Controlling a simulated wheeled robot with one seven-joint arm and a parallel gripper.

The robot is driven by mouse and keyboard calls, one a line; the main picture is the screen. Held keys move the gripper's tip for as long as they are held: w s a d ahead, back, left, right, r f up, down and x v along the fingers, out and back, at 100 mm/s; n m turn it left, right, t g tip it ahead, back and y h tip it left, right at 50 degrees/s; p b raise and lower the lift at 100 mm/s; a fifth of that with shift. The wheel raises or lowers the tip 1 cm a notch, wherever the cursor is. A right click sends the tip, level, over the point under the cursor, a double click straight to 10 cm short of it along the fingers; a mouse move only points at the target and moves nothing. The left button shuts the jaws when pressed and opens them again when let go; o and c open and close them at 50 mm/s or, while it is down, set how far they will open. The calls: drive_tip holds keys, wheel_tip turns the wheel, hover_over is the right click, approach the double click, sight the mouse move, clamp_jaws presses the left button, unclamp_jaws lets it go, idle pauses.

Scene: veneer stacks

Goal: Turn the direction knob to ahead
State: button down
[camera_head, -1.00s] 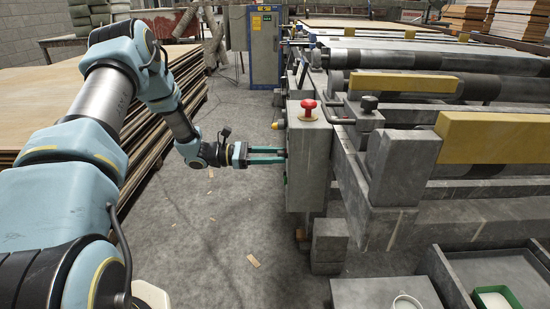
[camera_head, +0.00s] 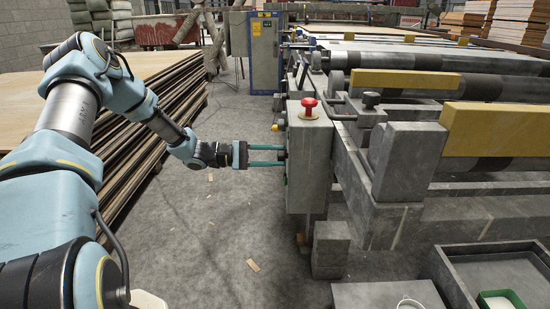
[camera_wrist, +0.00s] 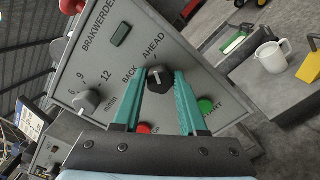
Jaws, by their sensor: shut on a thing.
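The direction knob (camera_wrist: 160,79) is black, with a pale pointer line, on a grey control panel (camera_wrist: 112,68) lettered BACK and AHEAD. My gripper (camera_wrist: 162,75) has its two teal fingers on either side of the knob, shut on it. The pointer's exact setting is hard to tell between the fingers. In the head view my gripper (camera_head: 284,155) reaches from the left to the side face of the grey control box (camera_head: 309,160); the knob is barely seen there.
The panel also carries a grey dial (camera_wrist: 86,102), a green button (camera_wrist: 206,105) and a red button (camera_wrist: 144,128) close to the fingers. A red mushroom button (camera_head: 309,108) tops the box. Veneer stacks (camera_head: 130,140) stand left.

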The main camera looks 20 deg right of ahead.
drive_tip(key=shift+f+m, duration=0.1)
drive_tip(key=shift+m, duration=0.2)
idle(0.4)
drive_tip(key=shift+c, duration=2.3)
unclamp_jaws()
drive_tip(key=v, duration=1.1)
